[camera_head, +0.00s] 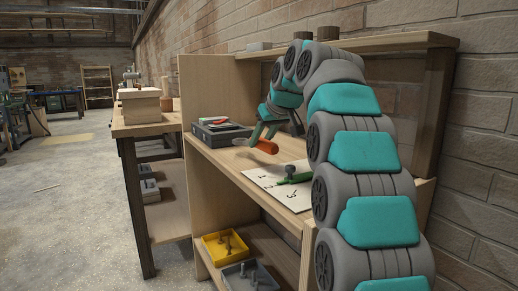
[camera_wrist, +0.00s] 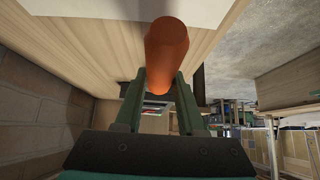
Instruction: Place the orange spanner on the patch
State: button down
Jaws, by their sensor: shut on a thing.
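My gripper (camera_head: 259,138) is shut on the orange spanner (camera_head: 267,146) above the wooden bench top. In the wrist view the spanner (camera_wrist: 166,48) shows as a thick, rounded orange handle between the fingers (camera_wrist: 158,88); its other end is hidden or too small to make out. A white sheet with dark marks (camera_head: 262,179), which looks like the patch, lies on the bench nearer the camera and to the right of the spanner. A green tool (camera_head: 293,178) lies on the sheet, beside or against a dark upright knob (camera_head: 290,170).
A dark tray (camera_head: 216,133) with a red item and other things stands at the bench's left end by a wooden side panel (camera_head: 215,90). A shelf (camera_head: 350,43) runs above the bench. A yellow bin (camera_head: 226,246) and a grey bin (camera_head: 249,276) sit below.

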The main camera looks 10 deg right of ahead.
jog(key=shift+w+a, duration=0.15)
jog(key=shift+w, duration=0.7)
jog(key=shift+f, duration=1.8)
jog(key=c, duration=0.5)
grip_release()
jog(key=shift+f, duration=0.1)
jog(key=shift+r, duration=0.2)
jog(key=v, duration=1)
jog(key=shift+r, duration=0.15)
jog(key=shift+s+r, duration=0.55)
jog(key=shift+s, duration=0.1)
